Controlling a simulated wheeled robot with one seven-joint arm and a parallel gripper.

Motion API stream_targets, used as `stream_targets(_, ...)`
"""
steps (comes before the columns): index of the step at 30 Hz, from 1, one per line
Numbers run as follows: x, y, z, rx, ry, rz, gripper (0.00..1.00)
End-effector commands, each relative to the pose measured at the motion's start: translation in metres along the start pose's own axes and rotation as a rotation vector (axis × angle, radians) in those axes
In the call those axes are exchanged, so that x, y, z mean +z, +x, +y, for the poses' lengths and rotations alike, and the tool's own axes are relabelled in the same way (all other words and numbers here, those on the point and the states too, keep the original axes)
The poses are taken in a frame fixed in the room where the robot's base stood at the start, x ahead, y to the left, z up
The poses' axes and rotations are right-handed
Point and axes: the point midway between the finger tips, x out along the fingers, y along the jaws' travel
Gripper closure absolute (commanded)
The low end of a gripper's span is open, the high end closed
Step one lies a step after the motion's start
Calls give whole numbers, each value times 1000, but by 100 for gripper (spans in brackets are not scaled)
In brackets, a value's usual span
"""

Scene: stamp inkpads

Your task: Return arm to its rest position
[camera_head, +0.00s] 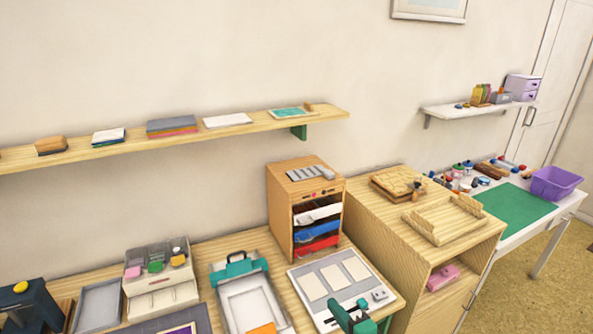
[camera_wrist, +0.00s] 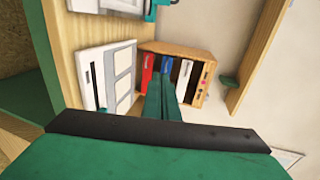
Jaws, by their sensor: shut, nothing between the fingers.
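My gripper (camera_wrist: 160,78) shows in the wrist view with its green fingers together and empty. Its fingers point toward the wooden drawer cabinet (camera_wrist: 195,80), apart from it as far as I can tell. In the head view a green and dark part, which looks like my gripper (camera_head: 338,305), shows at the bottom edge in front of the white board (camera_head: 307,288). The same board shows in the wrist view (camera_wrist: 86,60), left of the fingers. The rest of my arm is out of the head view.
The cabinet (camera_head: 278,208) holds white, blue and red drawers. A wall shelf (camera_head: 70,157) runs above the table. A wooden unit (camera_head: 385,230) with trays stands right. The wall between table and shelf is bare.

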Motion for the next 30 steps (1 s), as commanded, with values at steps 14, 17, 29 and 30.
stream_targets(14, 13, -16, 59, 68, -95, 100, 100)
stream_targets(17, 18, -22, 76, 91, -130, 129, 100)
stream_targets(29, 72, -84, 165, 229, -431, 261, 100)
stream_targets(30, 78, -93, 171, 242, -471, 272, 100)
